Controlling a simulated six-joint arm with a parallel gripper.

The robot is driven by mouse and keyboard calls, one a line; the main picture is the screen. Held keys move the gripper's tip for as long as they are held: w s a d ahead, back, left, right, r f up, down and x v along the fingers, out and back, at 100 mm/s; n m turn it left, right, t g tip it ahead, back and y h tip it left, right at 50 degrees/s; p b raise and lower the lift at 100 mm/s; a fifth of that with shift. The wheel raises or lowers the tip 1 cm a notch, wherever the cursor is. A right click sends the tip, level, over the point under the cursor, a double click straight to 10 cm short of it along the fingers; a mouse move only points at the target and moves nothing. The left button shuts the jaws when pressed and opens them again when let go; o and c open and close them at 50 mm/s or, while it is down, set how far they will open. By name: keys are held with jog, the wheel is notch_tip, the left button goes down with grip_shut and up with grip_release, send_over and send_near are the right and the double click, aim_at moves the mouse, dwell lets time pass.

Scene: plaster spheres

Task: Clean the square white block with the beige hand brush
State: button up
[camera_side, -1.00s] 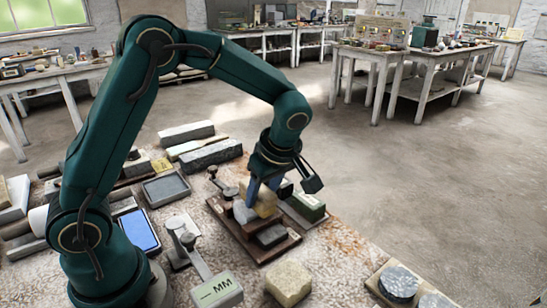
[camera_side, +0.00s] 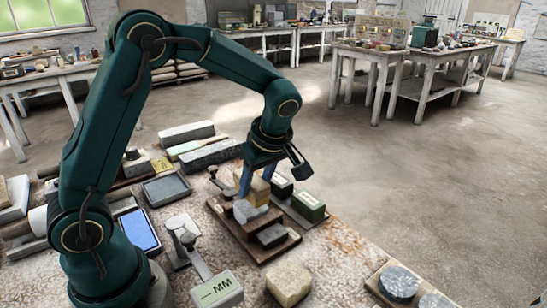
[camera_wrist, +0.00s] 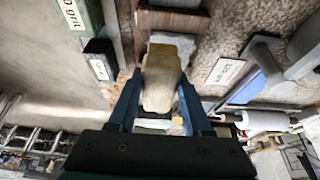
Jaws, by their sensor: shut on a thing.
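My gripper (camera_side: 256,183) points down, with its blue fingers shut on a beige, block-shaped thing, which I take as the beige hand brush (camera_side: 259,193). Its bristles cannot be made out. In the wrist view the brush (camera_wrist: 162,75) sits between the two fingers (camera_wrist: 160,110). A small whitish block (camera_side: 245,211), probably the square white block, lies just below the brush on a brown wooden board (camera_side: 250,247). I cannot tell whether brush and block touch. The block's top is partly hidden by the brush and fingers.
A grey block (camera_side: 271,236) lies at the board's front. Green (camera_side: 309,206) and black (camera_side: 281,187) labelled blocks stand close on the right. A blue-topped tray (camera_side: 140,231) is left.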

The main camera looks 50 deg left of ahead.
jog(key=shift+f, duration=0.6)
dwell(0.5)
jog(key=shift+a, duration=1.1)
jog(key=shift+d, duration=2.2)
jog(key=shift+a, duration=2.2)
